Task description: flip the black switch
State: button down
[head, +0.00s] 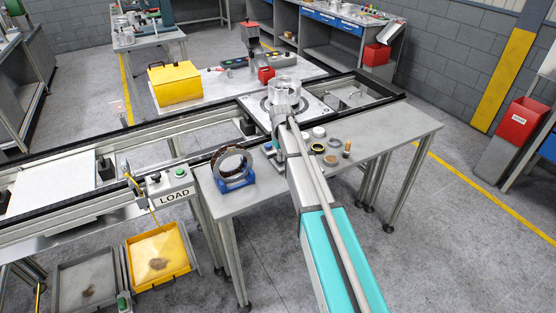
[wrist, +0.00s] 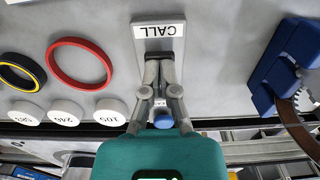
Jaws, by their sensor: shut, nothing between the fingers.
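My gripper (wrist: 159,62) is shut and empty in the wrist view. Its fingertips are over the lower part of a grey plate marked CALL (wrist: 158,31) and cover part of it. I cannot tell whether they touch it. A blue round button (wrist: 162,121) shows between the finger links. In the head view my arm hides the fingertips and that plate. A separate LOAD box (head: 174,199) at the left carries a small black knob (head: 155,177) and a green button (head: 180,170).
A blue stand (head: 236,183) holding a ring is beside my arm; it also shows in the wrist view (wrist: 275,62). A red ring (wrist: 80,42), a black-yellow ring (wrist: 20,72) and white discs (wrist: 111,111) lie nearby. A yellow box (head: 174,86) stands behind the conveyor.

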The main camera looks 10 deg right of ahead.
jog(key=shift+f, duration=0.15)
jog(key=shift+r+p, duration=3.45)
jog(key=shift+r, duration=0.1)
jog(key=s+m, duration=0.3)
jog(key=s, duration=2.6)
jog(key=shift+m, duration=0.3)
